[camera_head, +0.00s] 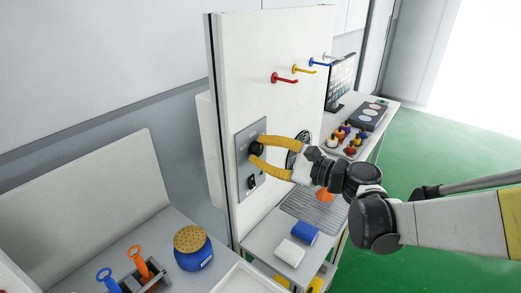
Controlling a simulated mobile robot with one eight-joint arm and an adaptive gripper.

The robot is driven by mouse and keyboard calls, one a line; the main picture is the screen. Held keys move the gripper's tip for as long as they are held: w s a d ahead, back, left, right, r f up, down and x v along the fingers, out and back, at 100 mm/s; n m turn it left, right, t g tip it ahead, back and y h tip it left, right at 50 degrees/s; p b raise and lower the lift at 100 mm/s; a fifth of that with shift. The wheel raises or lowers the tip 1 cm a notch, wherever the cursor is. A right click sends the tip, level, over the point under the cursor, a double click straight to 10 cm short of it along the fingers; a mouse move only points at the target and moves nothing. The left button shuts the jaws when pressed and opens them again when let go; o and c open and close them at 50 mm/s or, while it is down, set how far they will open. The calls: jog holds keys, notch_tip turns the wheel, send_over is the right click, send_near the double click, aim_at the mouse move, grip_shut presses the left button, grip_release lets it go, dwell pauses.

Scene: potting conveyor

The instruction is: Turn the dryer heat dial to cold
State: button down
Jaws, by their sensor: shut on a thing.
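A dark grey control panel (246,178) is fixed upright on the white wall board. A black dial (255,149) sticks out of its upper part. My gripper (259,150), with curved yellow fingers, reaches in from the right and is shut on the dial, one finger above it and one below. The fingers partly cover the dial, and its markings and the direction it points cannot be read. A smaller black switch (251,182) sits lower on the same panel, clear of my fingers.
Red (284,78), yellow and blue hooks stick out above my gripper. A round black vent (298,150) is behind it. A blue pot (193,250) stands at lower left.

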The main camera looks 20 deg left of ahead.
jog(key=n, duration=0.6)
jog(key=shift+n, duration=0.4)
jog(key=n, duration=0.3)
jog(key=shift+t+h, duration=0.3)
jog(key=shift+t, duration=0.1)
jog(key=shift+n, duration=2)
jog(key=shift+f, duration=0.1)
jog(key=c, duration=1)
grip_release()
jog(key=shift+s, duration=0.15)
jog(key=shift+t, duration=0.3)
